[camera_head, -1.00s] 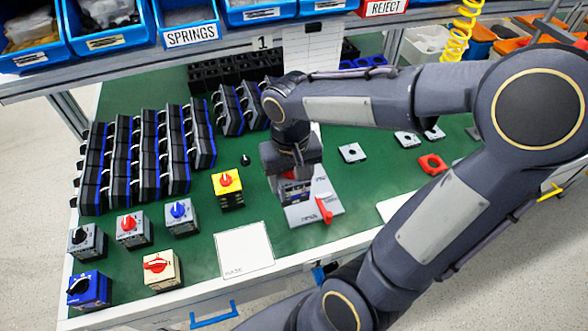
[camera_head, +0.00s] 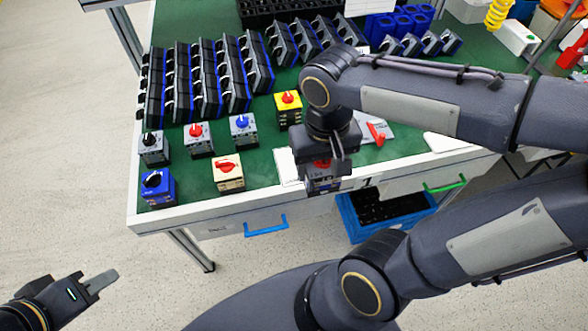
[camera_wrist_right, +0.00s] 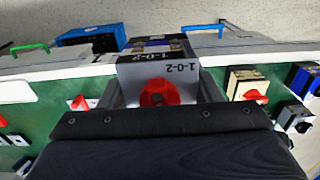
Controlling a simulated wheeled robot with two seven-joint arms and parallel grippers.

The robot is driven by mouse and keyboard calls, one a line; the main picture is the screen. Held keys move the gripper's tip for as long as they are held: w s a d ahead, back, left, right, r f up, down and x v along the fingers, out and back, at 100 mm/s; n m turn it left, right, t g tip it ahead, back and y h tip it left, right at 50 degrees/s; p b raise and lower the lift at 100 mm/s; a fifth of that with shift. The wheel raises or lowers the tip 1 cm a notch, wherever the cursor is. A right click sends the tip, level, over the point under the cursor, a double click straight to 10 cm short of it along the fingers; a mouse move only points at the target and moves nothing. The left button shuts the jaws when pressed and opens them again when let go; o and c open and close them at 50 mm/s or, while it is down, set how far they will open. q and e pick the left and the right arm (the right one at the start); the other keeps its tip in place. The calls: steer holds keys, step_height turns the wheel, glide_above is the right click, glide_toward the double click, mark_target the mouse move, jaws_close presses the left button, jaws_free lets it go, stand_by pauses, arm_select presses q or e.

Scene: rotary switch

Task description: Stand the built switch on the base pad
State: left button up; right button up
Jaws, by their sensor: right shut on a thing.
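In the right wrist view the switch (camera_wrist_right: 158,70) sits between the fingers, face toward the camera. In the head view it hangs upright by the table's front edge. The white base pad (camera_head: 286,168) shows only in part, left of the switch; my gripper and the switch hide the rest. I cannot tell the height of the switch over it. My left gripper (camera_head: 103,282) is at the lower left, away from the table; its opening is unclear.
Several finished switches stand on the left, including a cream one (camera_head: 228,175) near the pad and a yellow one (camera_head: 288,107) behind it. A grey fixture with a red lever (camera_head: 376,134) is to the right. Black part racks (camera_head: 205,80) fill the back. A blue crate (camera_head: 385,215) sits below.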

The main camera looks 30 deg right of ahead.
steer(key=w+d+f, duration=0.1)
steer(key=w+f, duration=0.1)
steer(key=w, duration=0.2)
steer(key=w+d+f, duration=0.1)
steer(key=w+f, duration=0.2)
steer(key=w, duration=0.1)
steer(key=w+d+f, duration=0.1)
steer(key=w+f, duration=0.2)
steer(key=w, duration=0.1)
steer(key=shift+f, duration=0.25)
steer(key=shift+w+d+f, duration=0.15)
steer(key=shift+w+f, duration=0.5)
steer(key=shift+f, duration=1.55)
steer(key=shift+f+b, duration=0.2)
steer(key=shift+b, duration=0.15)
steer(key=o, duration=1)
steer(key=shift+o, duration=0.2)
